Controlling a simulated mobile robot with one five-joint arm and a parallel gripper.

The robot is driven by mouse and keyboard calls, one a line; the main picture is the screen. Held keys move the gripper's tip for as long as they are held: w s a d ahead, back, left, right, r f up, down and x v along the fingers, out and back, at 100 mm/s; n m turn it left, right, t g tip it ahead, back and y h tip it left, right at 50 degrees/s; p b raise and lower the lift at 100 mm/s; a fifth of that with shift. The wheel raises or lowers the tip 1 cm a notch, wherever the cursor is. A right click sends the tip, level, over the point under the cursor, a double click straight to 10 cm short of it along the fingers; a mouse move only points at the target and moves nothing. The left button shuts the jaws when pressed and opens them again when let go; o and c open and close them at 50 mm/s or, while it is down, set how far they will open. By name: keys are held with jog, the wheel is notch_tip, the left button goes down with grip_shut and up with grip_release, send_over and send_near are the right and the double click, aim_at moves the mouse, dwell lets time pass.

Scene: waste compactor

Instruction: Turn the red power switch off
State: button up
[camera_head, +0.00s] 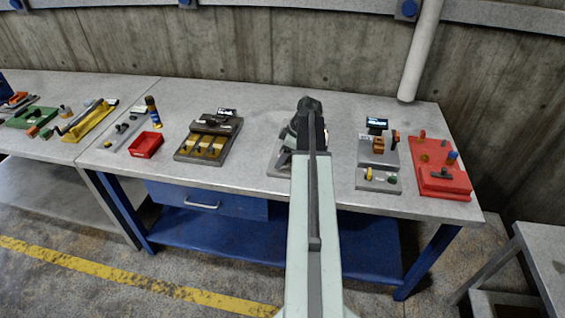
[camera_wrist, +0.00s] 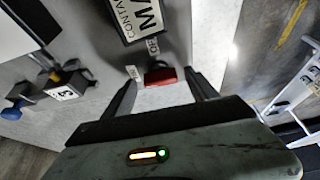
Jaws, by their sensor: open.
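In the wrist view a small red block, which looks like the red power switch (camera_wrist: 160,76), sits on a pale grey surface beside a small white tag. My gripper (camera_wrist: 165,86) is open, with one dark finger on each side of the red block. I cannot tell whether the fingers touch it or which position the switch is in. In the head view my arm stretches forward over the bench, with its dark wrist (camera_head: 309,108) at a grey device (camera_head: 283,158). The arm hides most of that device and the switch.
Beside the switch are a large lettered plate (camera_wrist: 138,16) and a padlock-like part with a tag marked 4 (camera_wrist: 62,92). On the bench (camera_head: 258,115), a box with yellow parts (camera_head: 208,138) stands left of my arm; a grey station (camera_head: 378,160) and red station (camera_head: 443,180) stand right.

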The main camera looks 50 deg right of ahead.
jog(key=c, duration=1.3)
jog(key=shift+d, duration=0.25)
jog(key=shift+c, duration=0.3)
jog(key=shift+a, duration=0.2)
jog(key=shift+s+a+m+h, duration=0.15)
jog(key=shift+m+h, duration=0.25)
jog(key=shift+m, duration=0.7)
jog(key=m+h, duration=0.1)
jog(key=m, duration=0.2)
jog(key=m+h, duration=0.1)
jog(key=m, duration=0.2)
jog(key=shift+a+t, duration=0.2)
jog(key=shift+t, duration=0.1)
jog(key=m+h, duration=0.1)
jog(key=m, duration=0.1)
jog(key=m+g+h, duration=0.1)
jog(key=m, duration=0.2)
jog(key=shift+w+a+m, duration=0.1)
jog(key=shift+w+m, duration=0.1)
jog(key=shift+m, duration=0.1)
jog(key=shift+w+a+m+g+h, duration=0.1)
jog(key=shift+m+g+h, duration=0.5)
jog(key=shift+m, duration=1.4)
